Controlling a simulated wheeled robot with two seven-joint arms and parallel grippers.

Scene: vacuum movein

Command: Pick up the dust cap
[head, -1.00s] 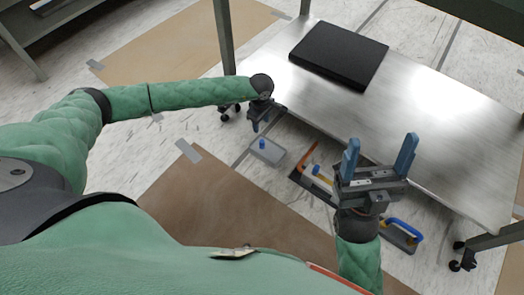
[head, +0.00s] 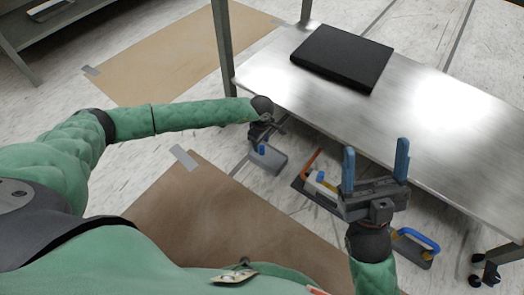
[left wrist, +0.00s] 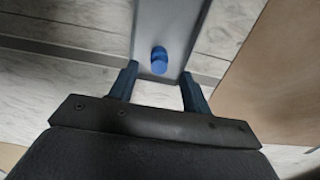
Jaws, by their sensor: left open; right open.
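The dust cap, a small blue cylinder (head: 262,149), stands on a grey tray (head: 272,162) on the floor beside the table. In the left wrist view the cap (left wrist: 159,60) is centred a little beyond the fingertips, on the tray's bare surface (left wrist: 150,20). My left gripper (left wrist: 158,78) is open, with nothing between its fingers, and the cap lines up with the gap. In the head view that gripper (head: 262,140) is just above the tray and partly hides it. My right gripper (head: 376,148) is open and empty, fingers pointing up, in front of the table.
A metal table (head: 430,130) carries a flat black box (head: 342,57). A tray with an orange handle (head: 311,160) lies right of the grey tray, partly behind my right gripper. A blue-handled item (head: 418,238) lies farther right. Brown sheets (head: 200,215) cover part of the floor.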

